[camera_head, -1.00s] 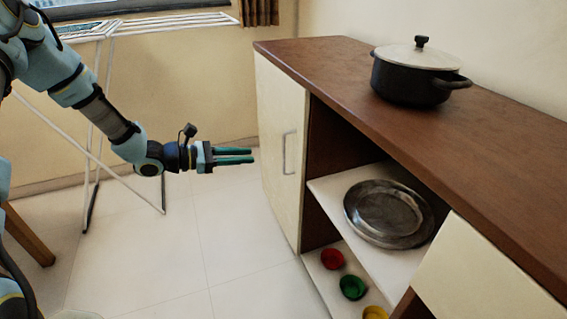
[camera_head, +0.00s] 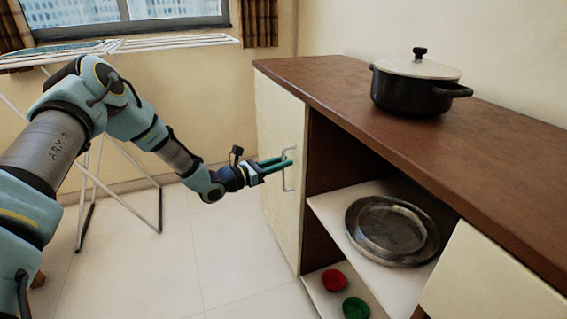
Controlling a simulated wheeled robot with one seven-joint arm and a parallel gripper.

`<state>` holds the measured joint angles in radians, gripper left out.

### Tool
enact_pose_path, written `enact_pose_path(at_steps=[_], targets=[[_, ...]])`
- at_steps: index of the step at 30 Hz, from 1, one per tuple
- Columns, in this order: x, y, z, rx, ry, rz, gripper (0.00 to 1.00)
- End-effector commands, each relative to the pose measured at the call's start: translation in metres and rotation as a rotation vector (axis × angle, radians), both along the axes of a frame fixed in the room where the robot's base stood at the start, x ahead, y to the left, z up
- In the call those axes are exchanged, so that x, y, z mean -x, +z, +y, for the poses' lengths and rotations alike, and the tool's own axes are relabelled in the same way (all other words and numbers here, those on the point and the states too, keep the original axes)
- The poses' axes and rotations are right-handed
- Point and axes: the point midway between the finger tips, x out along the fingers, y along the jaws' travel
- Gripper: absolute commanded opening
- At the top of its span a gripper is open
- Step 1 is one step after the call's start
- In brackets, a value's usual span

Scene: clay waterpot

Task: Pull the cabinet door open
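The cabinet door (camera_head: 277,205) is a cream panel at the left end of the brown-topped cabinet and looks closed. The fingertips overlap the upper part of the handle in the picture, and a gap shows between the fingers. I cannot tell whether they touch the bar or lie on both sides of it.
A black pot (camera_head: 416,88) with a white lid stands on the cabinet top (camera_head: 440,140). A metal plate (camera_head: 392,230) lies on the open shelf, with red (camera_head: 333,280) and green (camera_head: 355,308) bowls below. A drying rack (camera_head: 160,40) stands behind my arm. The floor before the door is clear.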

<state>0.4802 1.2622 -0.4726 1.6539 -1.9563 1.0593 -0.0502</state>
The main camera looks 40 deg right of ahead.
Motion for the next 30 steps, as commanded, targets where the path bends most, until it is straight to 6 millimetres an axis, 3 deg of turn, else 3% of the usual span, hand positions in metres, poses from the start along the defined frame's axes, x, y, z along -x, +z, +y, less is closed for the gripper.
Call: enact_pose_path(at_steps=[12, 19, 30], targets=[[0.0014, 0.0002, -0.0085, 0.000, 0.000, 0.000, 0.27], [0.0014, 0.0002, -0.0083, 0.000, 0.000, 0.000, 0.01], [0.0013, 0.0002, -0.0082, 0.000, 0.000, 0.000, 0.00]])
